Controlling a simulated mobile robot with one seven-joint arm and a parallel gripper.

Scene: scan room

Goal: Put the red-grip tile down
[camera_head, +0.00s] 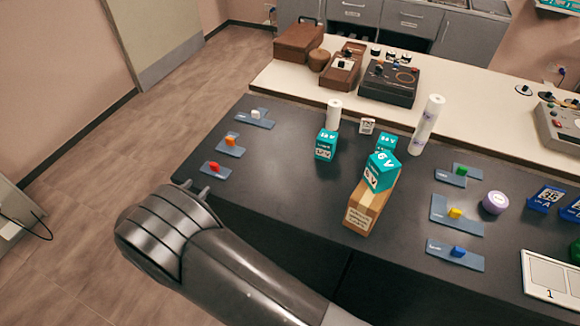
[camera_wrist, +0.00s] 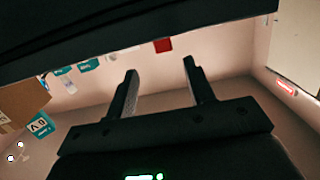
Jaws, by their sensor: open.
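The red-grip tile (camera_head: 223,174), a small slate-blue plate with a red grip, lies on the dark tabletop near its left front corner. Its red grip also shows in the wrist view (camera_wrist: 163,45), ahead of my fingers against the dark table edge. My gripper (camera_head: 195,187) is open and empty, at the table's edge just in front and to the left of the tile. In the wrist view my two fingers (camera_wrist: 162,80) stand apart with nothing between them. The tile's plate cannot be made out in the wrist view.
An orange-grip tile (camera_head: 230,149) and a white-grip tile (camera_head: 256,121) lie farther back. Teal boxes (camera_head: 326,144) and a cardboard box (camera_head: 364,215) stand mid-table. Tiles with green, yellow (camera_head: 470,219) and blue grips lie at right. The table's left-middle is clear.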

